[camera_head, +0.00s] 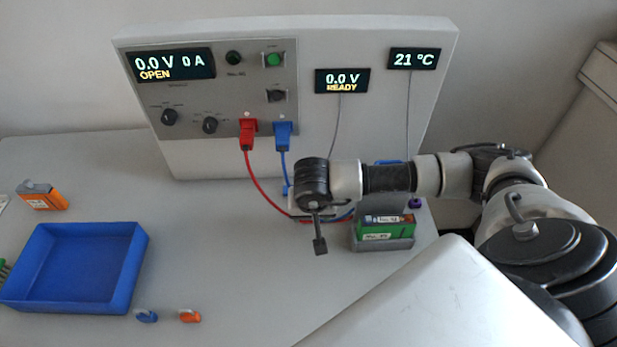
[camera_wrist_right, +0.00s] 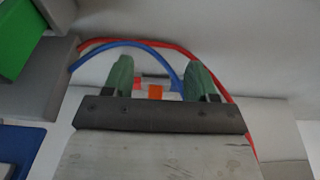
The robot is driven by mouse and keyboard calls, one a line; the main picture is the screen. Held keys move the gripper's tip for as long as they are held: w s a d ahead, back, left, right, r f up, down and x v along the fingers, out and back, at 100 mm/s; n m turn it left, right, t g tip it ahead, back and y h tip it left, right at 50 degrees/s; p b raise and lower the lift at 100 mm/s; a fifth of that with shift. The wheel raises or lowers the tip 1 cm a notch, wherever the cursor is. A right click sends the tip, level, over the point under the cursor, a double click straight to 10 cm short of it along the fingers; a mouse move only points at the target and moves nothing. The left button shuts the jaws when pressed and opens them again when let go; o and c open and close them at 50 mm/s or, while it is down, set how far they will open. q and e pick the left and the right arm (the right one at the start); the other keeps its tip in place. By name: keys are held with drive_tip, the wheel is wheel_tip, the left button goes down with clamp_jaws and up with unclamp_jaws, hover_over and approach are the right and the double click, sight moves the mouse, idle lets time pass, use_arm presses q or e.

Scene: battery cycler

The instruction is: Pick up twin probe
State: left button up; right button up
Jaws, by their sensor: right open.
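In the right wrist view my right gripper (camera_wrist_right: 160,72) is open, with its two green fingers apart. A small pale part with orange-red patches (camera_wrist_right: 155,92) shows between the fingers, low near the palm. It may be the twin probe, but most of it is hidden and I cannot tell whether a finger touches it. A blue cable (camera_wrist_right: 132,44) runs to the gap between the fingers, and a red cable (camera_wrist_right: 205,68) passes behind them. In the head view my right wrist hides the gripper and most of this spot. My left gripper is not in view.
The cycler panel (camera_head: 190,163) stands behind, with a red plug (camera_head: 248,132) and a blue plug (camera_head: 283,135). A grey holder (camera_head: 385,243) with a green battery (camera_head: 385,231) is just right of my wrist. A blue tray (camera_head: 130,275) and an orange battery (camera_head: 42,197) lie left.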

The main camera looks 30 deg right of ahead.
drive_tip(key=w, duration=0.1)
drive_tip(key=w+d+p, duration=0.1)
drive_tip(key=w+d, duration=0.1)
drive_tip(key=shift+w+d+r, duration=0.15)
drive_tip(key=shift+w+r, duration=0.15)
drive_tip(key=shift+w, duration=0.1)
drive_tip(key=shift+w+d+f, duration=0.1)
drive_tip(key=shift+w+d, duration=0.05)
drive_tip(key=shift+w, duration=0.1)
drive_tip(key=w, duration=0.1)
drive_tip(key=w+d+p, duration=0.2)
drive_tip(key=w, duration=0.1)
drive_tip(key=shift+d, duration=0.25)
drive_tip(key=shift+w+d, duration=0.2)
drive_tip(key=shift+w, duration=0.15)
drive_tip(key=shift+f+p, duration=0.4)
drive_tip(key=shift+p, duration=0.05)
drive_tip(key=shift+w+f, duration=0.1)
drive_tip(key=shift+f, duration=0.15)
drive_tip(key=c, duration=0.4)
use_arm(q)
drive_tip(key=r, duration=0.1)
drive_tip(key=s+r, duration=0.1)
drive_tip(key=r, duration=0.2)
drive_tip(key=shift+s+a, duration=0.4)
use_arm(e)
clamp_jaws()
